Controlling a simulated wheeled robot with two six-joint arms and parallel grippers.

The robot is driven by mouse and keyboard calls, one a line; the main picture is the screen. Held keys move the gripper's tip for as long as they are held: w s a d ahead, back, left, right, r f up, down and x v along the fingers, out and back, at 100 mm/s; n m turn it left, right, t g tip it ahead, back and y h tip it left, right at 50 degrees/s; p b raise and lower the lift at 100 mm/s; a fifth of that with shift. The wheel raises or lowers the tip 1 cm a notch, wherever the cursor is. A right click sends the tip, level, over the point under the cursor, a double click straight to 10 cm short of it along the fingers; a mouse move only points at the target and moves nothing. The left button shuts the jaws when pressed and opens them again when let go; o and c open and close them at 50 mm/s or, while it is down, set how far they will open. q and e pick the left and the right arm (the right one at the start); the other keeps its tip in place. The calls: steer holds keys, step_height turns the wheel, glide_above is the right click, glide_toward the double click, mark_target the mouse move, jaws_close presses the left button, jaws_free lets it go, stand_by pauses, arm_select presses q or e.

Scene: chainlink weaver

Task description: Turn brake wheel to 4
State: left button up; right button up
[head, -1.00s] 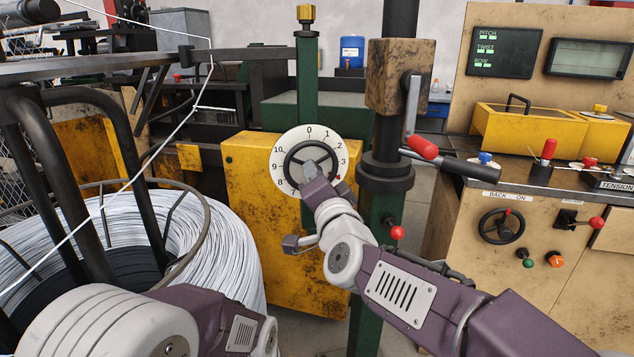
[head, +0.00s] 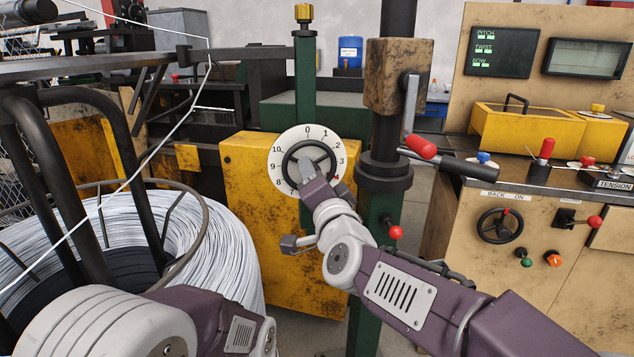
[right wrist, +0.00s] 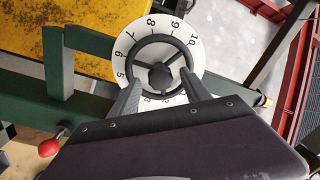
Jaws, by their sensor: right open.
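The brake wheel (head: 326,155) is a black three-spoke handwheel on a white dial (head: 277,164) numbered 0 to 10, on the yellow cabinet. My left gripper is out of view.
A dark green post (head: 366,285) with a black collar and red-tipped lever (head: 420,147) stands close right of the dial. A wire coil (head: 215,245) fills the left. The control desk (head: 480,262) at right carries another black handwheel (head: 498,226).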

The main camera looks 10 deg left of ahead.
steer(key=p+v, duration=0.1)
steer(key=v, duration=0.8)
steer(key=shift+w+d, duration=0.1)
